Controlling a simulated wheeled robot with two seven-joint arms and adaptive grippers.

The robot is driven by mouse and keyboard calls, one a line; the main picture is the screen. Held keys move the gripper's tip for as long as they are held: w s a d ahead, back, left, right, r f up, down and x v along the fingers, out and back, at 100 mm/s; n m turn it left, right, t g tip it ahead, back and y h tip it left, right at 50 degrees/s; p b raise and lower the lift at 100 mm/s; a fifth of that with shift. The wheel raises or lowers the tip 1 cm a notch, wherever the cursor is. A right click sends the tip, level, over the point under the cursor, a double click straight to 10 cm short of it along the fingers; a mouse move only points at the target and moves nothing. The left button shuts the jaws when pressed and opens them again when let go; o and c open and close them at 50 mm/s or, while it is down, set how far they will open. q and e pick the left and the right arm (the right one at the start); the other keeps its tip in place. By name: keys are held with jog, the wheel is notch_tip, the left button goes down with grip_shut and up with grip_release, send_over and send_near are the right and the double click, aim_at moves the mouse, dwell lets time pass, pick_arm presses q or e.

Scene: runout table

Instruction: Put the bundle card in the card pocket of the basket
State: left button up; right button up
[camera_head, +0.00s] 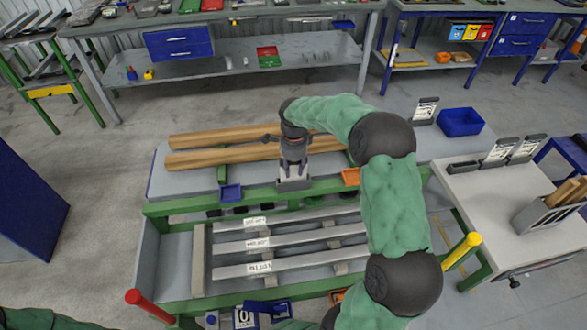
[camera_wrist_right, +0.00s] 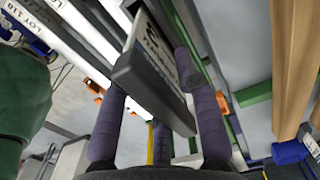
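My right gripper (camera_head: 293,172) points down over the middle of the runout table, in front of the wooden bars. It is closed around a grey block-like card holder with a white printed face, which I take for the bundle card (camera_head: 293,185). In the right wrist view the card (camera_wrist_right: 150,75) sits between the purple-grey fingers (camera_wrist_right: 155,90), its dark edge towards the camera. The text is too oblique to read. A grey box (camera_head: 535,218) with wooden pieces on the right table may be the basket; I cannot make out its card pocket. My left gripper is not in view.
Two long wooden bars (camera_head: 215,138) lie behind the gripper. Labelled metal bars (camera_head: 290,246) lie in front within the green frame. Several cards on stands (camera_head: 500,152) and a blue bin (camera_head: 460,122) are at the right.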

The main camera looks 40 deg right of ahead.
notch_tip(320, 180, up, 12)
jog(key=shift+s+f+p, duration=0.15)
jog(key=shift+f+p, duration=0.05)
jog(key=shift+p, duration=1.05)
